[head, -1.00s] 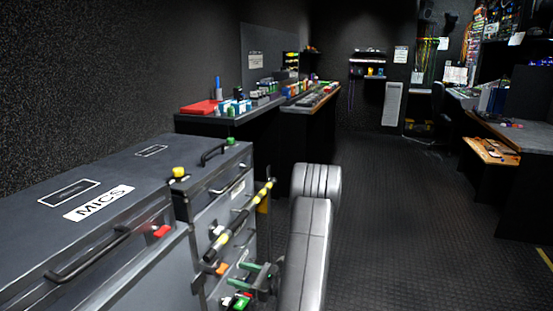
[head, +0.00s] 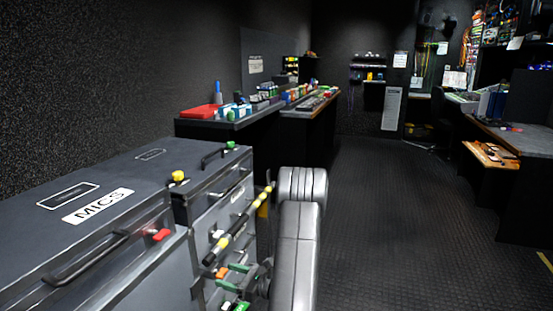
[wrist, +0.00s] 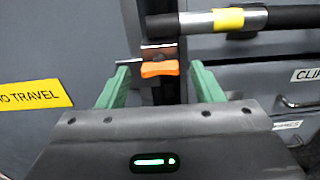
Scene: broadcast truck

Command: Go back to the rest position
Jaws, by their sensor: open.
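My gripper (head: 234,277) is open at the lower middle of the head view, beside the front of the grey cases. In the wrist view its two green fingers (wrist: 162,78) stand apart, with an orange latch (wrist: 160,68) showing between and just beyond them. The latch also shows in the head view (head: 221,272), just left of the fingers. Nothing is held. I cannot tell whether a finger touches the latch or its metal plate.
A black pole with yellow bands (head: 240,228) runs across the case front, close above my gripper. The grey case marked MICS (head: 60,170) fills the left. Free floor (head: 390,230) lies to the right. A workbench (head: 500,135) stands farther right.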

